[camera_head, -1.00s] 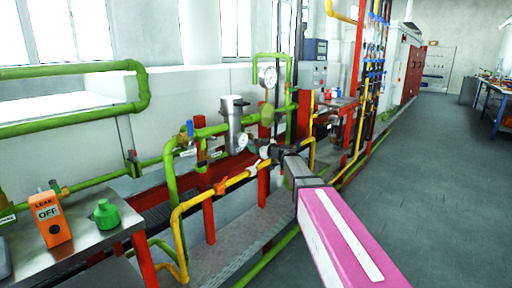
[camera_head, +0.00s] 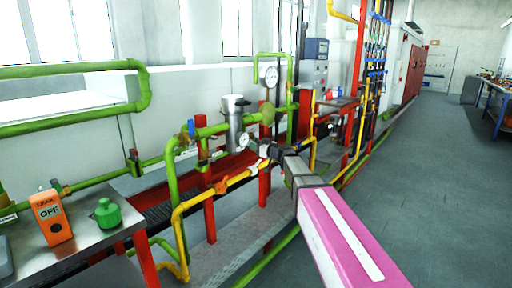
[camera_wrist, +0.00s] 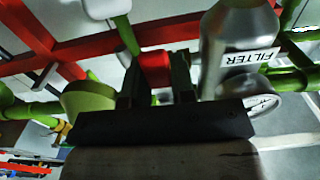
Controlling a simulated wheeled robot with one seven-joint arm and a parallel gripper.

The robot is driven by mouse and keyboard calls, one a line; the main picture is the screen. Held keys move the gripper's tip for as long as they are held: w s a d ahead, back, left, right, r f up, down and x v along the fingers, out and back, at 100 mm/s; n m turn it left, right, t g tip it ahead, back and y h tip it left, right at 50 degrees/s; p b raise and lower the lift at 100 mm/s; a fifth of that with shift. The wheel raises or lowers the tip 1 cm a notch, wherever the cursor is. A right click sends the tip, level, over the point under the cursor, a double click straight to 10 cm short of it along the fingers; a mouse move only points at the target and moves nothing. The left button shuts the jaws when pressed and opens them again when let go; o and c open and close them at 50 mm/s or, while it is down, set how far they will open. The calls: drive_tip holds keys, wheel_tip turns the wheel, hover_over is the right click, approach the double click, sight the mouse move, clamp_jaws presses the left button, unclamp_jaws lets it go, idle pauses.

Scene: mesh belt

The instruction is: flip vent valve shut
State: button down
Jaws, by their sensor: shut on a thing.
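My gripper (camera_head: 256,148) reaches in among the pipes, just right of the grey filter canister (camera_head: 235,120) and its gauge. In the wrist view, its two dark fingers (camera_wrist: 157,75) stand on either side of a short red piece (camera_wrist: 155,66), which I take for the vent valve's handle. The fingers are closed on it. The valve's body is mostly hidden behind the gripper, and no vent label is readable. The canister, marked FILTER, also shows close to the right finger in the wrist view (camera_wrist: 238,40).
A yellow-green disc (camera_wrist: 90,100) is close to the left finger. A yellow pipe (camera_head: 193,203) runs below the gripper, with green pipes (camera_head: 172,170) to the left. A metal table (camera_head: 95,238) carries an orange leak box (camera_head: 50,217) and a green bottle (camera_head: 107,213). The floor at right is open.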

drive_tip(key=c, duration=1)
unclamp_jaws()
drive_tip(key=shift+o, duration=0.2)
drive_tip(key=v, duration=1.1)
drive_tip(key=shift+a, duration=0.1)
